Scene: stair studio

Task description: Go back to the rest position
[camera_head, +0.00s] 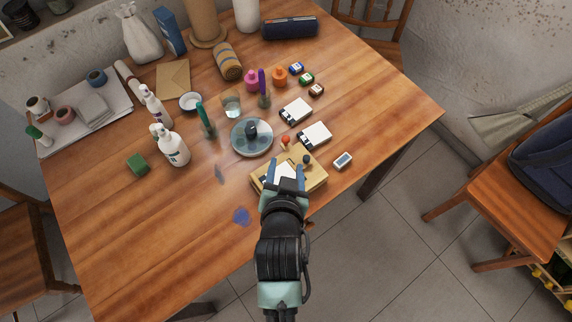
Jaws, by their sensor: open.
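My gripper (287,171) is open, with its two blue fingers pointing toward the table's far side. It is over a light wooden board (313,176) near the front edge of the wooden table (110,234). A white item lies on the board between and beside the fingers, and my gripper partly hides it. I cannot tell whether the fingers touch it. Nothing is clearly held.
Just beyond stand a round glass dish (240,147) with a dark item, white boxes (315,134) and a small orange-topped piece (285,140). White bottles (172,149) and a green sponge (138,164) are at left. The table's front left is mostly clear. A chair (520,205) stands right.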

